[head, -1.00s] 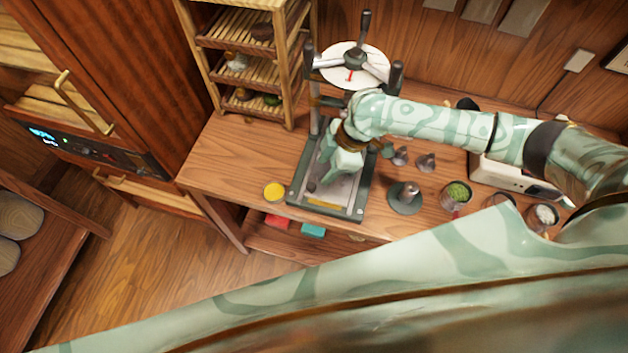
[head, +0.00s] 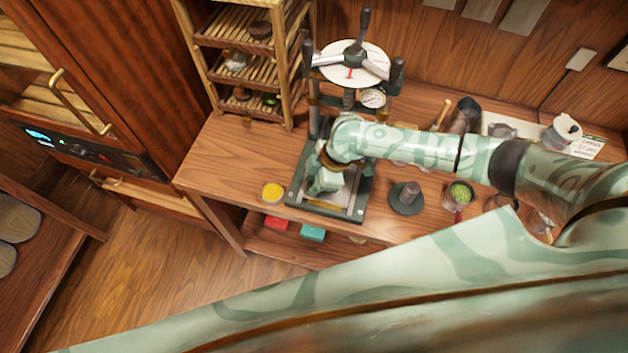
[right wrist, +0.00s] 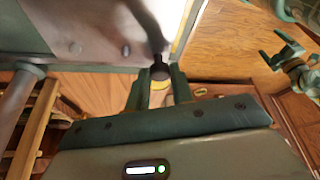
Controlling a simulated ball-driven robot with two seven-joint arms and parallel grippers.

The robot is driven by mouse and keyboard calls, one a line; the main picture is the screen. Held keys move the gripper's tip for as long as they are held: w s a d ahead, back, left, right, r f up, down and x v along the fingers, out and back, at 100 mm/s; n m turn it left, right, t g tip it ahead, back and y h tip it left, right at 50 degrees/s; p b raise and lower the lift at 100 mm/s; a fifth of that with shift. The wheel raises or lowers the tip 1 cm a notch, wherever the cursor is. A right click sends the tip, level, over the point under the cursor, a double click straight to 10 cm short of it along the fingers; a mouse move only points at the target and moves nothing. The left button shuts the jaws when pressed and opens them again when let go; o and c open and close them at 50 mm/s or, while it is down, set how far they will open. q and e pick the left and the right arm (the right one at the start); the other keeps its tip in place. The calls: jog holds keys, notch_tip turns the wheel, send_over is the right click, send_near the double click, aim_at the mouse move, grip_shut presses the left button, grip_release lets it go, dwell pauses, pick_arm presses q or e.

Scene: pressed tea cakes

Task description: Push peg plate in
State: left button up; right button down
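The press (head: 352,66) stands on the wooden bench, with a white round top and dark handles. Its dark base (head: 357,212) carries a pale metal bed with a yellow strip at the front edge. My right gripper (head: 318,186) is low over the left part of this bed, hiding some of it. In the right wrist view a dark knob on a stem (right wrist: 159,72) lies between the tips of the right gripper (right wrist: 160,80). The fingers stand apart; whether they touch the knob is unclear. I cannot make out the peg plate for certain.
A yellow round tin (head: 273,192) sits left of the press base. A dark round stand (head: 406,198) and a cup of green leaves (head: 458,195) are to its right. A slatted rack (head: 248,60) stands behind left. Bench left of the tin is clear.

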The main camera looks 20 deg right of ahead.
jog(key=w+d, duration=0.1)
jog(key=w+d+b, duration=0.1)
jog(key=w, duration=0.1)
jog(key=shift+w+d, duration=0.15)
jog(key=shift+w, duration=0.05)
jog(key=c, duration=1.2)
grip_release()
jog(key=shift+s, duration=0.1)
